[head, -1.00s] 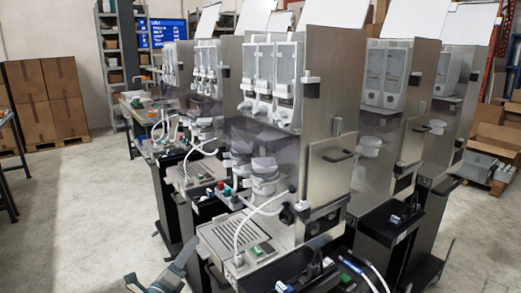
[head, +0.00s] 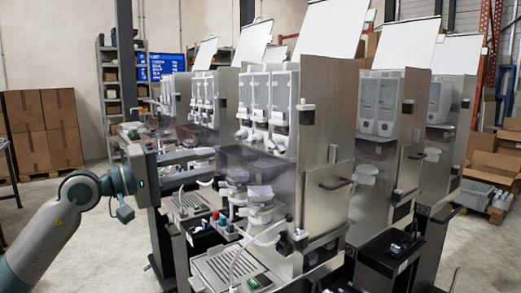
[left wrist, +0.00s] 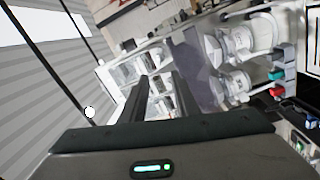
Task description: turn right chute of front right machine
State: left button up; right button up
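The nearest dispenser machine (head: 325,140) is a steel cabinet with three clear hoppers in its upper front. White chutes hang below the hoppers; the right chute (head: 279,139) is the one closest to the steel side panel. My left gripper (head: 213,164) is to the left of this machine's front, below chute height. Its two fingers are apart with nothing visibly between them, and it looks apart from the chutes. In the left wrist view the dark fingers (left wrist: 160,77) reach towards white hoppers, with a gap between them. My right gripper is not in view.
White mixing cups (head: 260,205) and a hose stand below the hoppers over a drip tray (head: 222,265). More machines stand behind and to the right (head: 400,130). A raised white lid (head: 333,43) tops the nearest machine. The floor (head: 110,235) at left is clear.

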aim_at(267, 145)
pick_arm(q)
jog(key=shift+s+a+r+m+y, duration=0.15)
jog(key=shift+a+r+m+y, duration=0.1)
jog(key=shift+r+m, duration=0.3)
jog(key=shift+s+a+r+m+y, duration=0.1)
jog(key=shift+a+r+m+y, duration=0.15)
jog(key=shift+r+m, duration=0.25)
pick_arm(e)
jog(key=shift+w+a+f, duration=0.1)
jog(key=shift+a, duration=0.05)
pick_arm(q)
jog(key=shift+d+f, duration=0.1)
